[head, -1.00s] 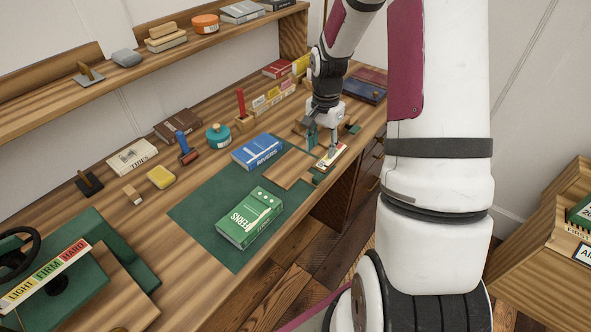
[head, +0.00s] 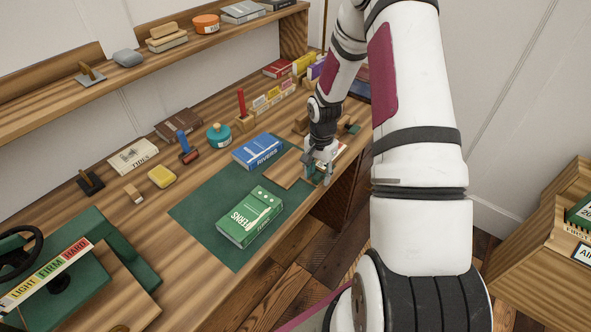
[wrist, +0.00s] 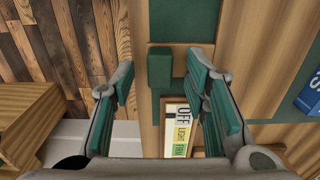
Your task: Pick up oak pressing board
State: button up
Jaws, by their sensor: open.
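The oak pressing board (head: 287,168) looks like the flat brown wooden board lying at the far end of the green mat, beside the blue RIVERS book. In the wrist view, what appears to be the same board (wrist: 246,45) lies right of my fingers. My gripper (head: 318,177) is at the board's right end near the bench's front edge, partly hiding that end. In the wrist view, my gripper (wrist: 163,88) is open with its green-padded fingers apart, above a small green block (wrist: 160,69) and a card reading OFF, LIGHT, FIRM (wrist: 180,128). Nothing is held.
The blue RIVERS book (head: 258,151) is left of the board. Stamps, a teal jar (head: 220,136) and books line the back. The bench's front edge drops to the floor.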

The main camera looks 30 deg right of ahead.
grip_shut()
